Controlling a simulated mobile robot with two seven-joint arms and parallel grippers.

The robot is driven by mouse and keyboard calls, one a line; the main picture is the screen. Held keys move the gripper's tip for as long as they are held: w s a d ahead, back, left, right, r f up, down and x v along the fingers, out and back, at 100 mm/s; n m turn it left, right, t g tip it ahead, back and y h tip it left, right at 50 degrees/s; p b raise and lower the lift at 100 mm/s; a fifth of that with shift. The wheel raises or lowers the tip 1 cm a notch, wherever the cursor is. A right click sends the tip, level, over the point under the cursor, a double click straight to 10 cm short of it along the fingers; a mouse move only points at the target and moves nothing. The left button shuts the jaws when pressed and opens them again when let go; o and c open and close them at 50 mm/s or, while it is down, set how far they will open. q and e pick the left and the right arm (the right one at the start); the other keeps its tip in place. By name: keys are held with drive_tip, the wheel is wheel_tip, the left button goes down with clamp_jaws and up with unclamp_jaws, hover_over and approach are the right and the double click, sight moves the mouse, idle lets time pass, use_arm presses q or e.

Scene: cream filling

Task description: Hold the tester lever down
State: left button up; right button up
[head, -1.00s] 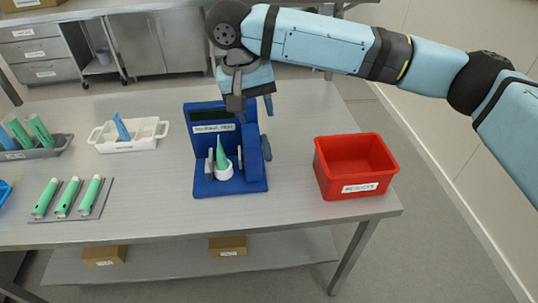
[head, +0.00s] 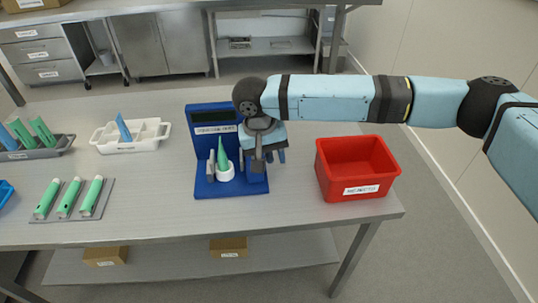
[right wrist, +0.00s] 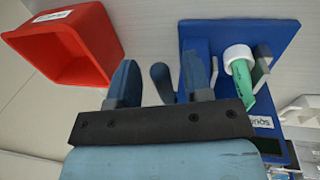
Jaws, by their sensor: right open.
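The blue tester (head: 205,189) stands on the steel table, with a dark display and a label on its back panel. A green tube (head: 222,155) stands tip up in a white cap between the tester's grey jaws; it also shows in the right wrist view (right wrist: 241,78). My right gripper (head: 269,160) is at the tester's right side. In the right wrist view its fingers are open, and the blue-grey lever (right wrist: 161,78) shows between them. I cannot tell whether they touch it. In the head view the gripper hides the lever. My left gripper is not in view.
A red bin (head: 358,187) stands right of the tester, near my right arm. A white tray (head: 153,146) with a blue piece, a grey rack (head: 40,154) of tubes and a plate (head: 72,216) with several green tubes lie left. The table in front of the tester is clear.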

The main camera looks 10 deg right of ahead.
clamp_jaws()
